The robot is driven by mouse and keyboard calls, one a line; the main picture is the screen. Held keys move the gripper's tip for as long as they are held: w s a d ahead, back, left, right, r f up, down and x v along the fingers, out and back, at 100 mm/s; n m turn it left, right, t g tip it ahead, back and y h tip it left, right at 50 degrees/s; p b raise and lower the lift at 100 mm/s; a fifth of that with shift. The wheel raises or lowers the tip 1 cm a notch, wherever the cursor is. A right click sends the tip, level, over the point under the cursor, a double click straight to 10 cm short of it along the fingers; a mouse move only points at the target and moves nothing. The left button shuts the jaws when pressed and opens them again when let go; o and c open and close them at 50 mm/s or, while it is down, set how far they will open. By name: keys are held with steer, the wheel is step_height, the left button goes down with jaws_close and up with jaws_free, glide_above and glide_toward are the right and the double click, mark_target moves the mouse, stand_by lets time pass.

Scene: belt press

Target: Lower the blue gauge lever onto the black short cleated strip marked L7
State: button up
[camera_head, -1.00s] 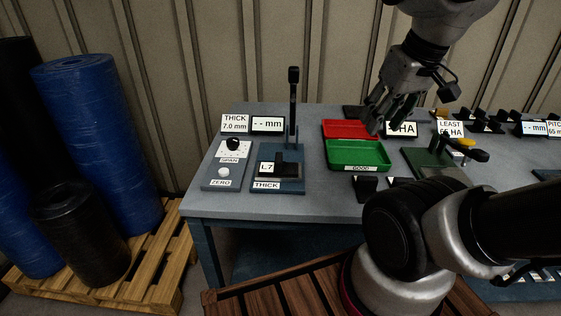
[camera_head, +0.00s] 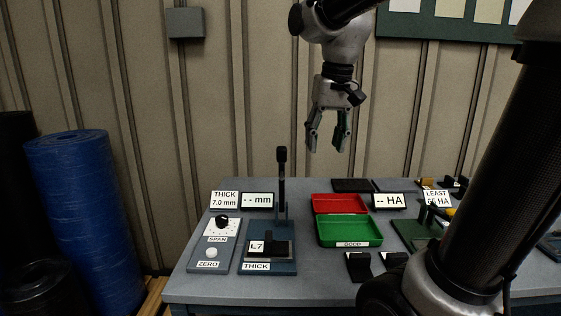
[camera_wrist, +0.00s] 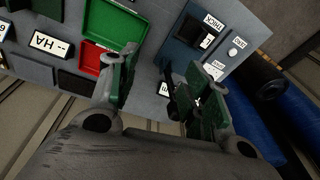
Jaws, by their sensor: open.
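The blue gauge (camera_head: 284,267), labelled THICK, stands at the left of the bench. Its lever (camera_head: 282,178) is upright, with a black knob on top. The black cleated strip marked L7 (camera_head: 270,247) lies on the gauge base below the lever. The display beside it (camera_head: 257,199) reads "-- mm". My gripper (camera_head: 325,149) is open and empty, high above the back of the bench, up and to the right of the lever knob. In the wrist view my open fingers (camera_wrist: 160,85) frame the bench; the right finger partly hides the gauge.
A panel with SPAN knob and ZERO button (camera_head: 211,243) is left of the gauge. A red tray (camera_head: 340,204) and a green GOOD tray (camera_head: 350,231) are to its right. Black strips (camera_head: 359,267) lie in front. Air above the gauge is clear.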

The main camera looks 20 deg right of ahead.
steer(key=m+g, duration=0.2)
glide_above(282, 146)
steer(key=shift+s+r, duration=0.3)
steer(key=shift+s, duration=0.05)
steer(key=shift+w+f, duration=0.15)
steer(key=shift+w, duration=0.1)
step_height(282, 146, down, 8)
steer(key=shift+a+r, duration=0.1)
steer(key=shift+r, duration=0.15)
jaws_close()
